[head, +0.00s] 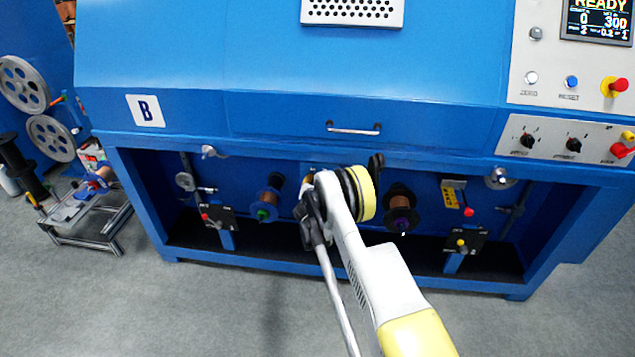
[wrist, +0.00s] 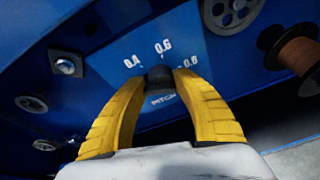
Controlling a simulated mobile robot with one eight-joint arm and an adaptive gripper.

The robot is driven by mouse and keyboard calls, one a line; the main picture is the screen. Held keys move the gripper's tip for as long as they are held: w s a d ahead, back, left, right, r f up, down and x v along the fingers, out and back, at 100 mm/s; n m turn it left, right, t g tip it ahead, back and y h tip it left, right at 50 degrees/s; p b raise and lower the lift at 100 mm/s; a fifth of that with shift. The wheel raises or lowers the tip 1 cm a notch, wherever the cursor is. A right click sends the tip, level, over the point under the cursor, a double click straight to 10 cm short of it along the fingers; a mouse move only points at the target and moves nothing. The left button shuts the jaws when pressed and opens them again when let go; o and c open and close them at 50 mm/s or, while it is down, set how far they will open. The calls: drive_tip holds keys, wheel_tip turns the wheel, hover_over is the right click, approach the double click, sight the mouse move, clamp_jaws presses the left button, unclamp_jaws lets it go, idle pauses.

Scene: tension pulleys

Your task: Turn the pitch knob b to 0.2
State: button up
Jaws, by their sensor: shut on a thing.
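The pitch knob (wrist: 157,73) is a small dark knob on a blue plate with the word PITCH below it. White marks 0.4, 0.6 and 0.8 are arranged around it in the wrist view; no 0.2 mark is visible. My gripper (wrist: 160,82) has its two yellow fingers closed on the knob, one on each side. The knob's pointer cannot be made out. In the head view my arm reaches into the lower bay of machine B and hides the knob and most of the gripper.
The blue machine's overhanging front edge (head: 310,145) lies above the bay. Copper spools (head: 268,200) sit beside my arm, with another (head: 399,208) to its right. A display (head: 600,18) reads READY at top right. Grey floor (head: 200,315) is open in front.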

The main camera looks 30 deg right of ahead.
drive_tip(key=shift+f+n+h, duration=0.1)
drive_tip(key=shift+n+h, duration=0.3)
drive_tip(key=shift+n, duration=0.2)
drive_tip(key=shift+d, duration=0.1)
drive_tip(key=o, duration=1.1)
drive_tip(key=shift+d, duration=0.1)
drive_tip(key=v, duration=1.2)
drive_tip(key=shift+r, duration=0.25)
drive_tip(key=shift+w, duration=0.15)
